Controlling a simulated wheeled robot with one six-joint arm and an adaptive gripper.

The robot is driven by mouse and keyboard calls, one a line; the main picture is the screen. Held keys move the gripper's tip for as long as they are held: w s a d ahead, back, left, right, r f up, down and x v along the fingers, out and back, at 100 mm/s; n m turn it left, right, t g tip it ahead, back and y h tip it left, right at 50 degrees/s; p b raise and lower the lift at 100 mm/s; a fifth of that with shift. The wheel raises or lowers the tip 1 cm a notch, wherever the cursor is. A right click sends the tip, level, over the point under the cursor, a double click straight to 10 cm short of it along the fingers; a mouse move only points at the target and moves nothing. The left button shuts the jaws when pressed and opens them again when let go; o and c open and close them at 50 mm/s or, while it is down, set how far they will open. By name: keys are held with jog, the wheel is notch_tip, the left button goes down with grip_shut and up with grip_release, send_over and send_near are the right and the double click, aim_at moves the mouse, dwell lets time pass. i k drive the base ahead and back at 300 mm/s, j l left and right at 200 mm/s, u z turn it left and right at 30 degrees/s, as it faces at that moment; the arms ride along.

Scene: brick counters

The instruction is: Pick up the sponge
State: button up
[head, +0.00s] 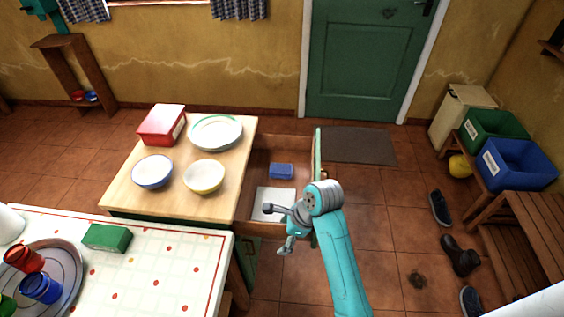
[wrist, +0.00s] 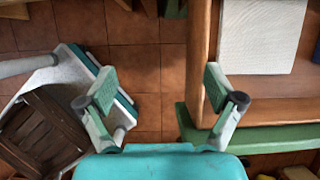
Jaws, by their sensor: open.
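A small blue block (head: 281,171), which looks like the sponge, lies in the far part of an open drawer (head: 262,146). Only a sliver of blue (wrist: 317,52) shows at the right edge of the wrist view. A flat white textured square (head: 272,191), maybe a cloth, lies nearer in the drawer; it also shows in the wrist view (wrist: 262,37). My gripper (head: 277,229) is open and empty, near the drawer's near end. In the wrist view the fingers (wrist: 158,87) are spread over floor tiles, beside the drawer's wooden wall (wrist: 199,60).
The wooden counter (head: 130,203) left of the drawer holds a red box (head: 161,127), plates and bowls. A nearer table (head: 178,272) holds a green box (head: 107,237) and a tray with cups. Shoes and a bench (head: 480,205) stand at right.

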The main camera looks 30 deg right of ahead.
aim_at(284, 171)
jog(key=i+l, duration=0.9)
jog(key=l, duration=0.1)
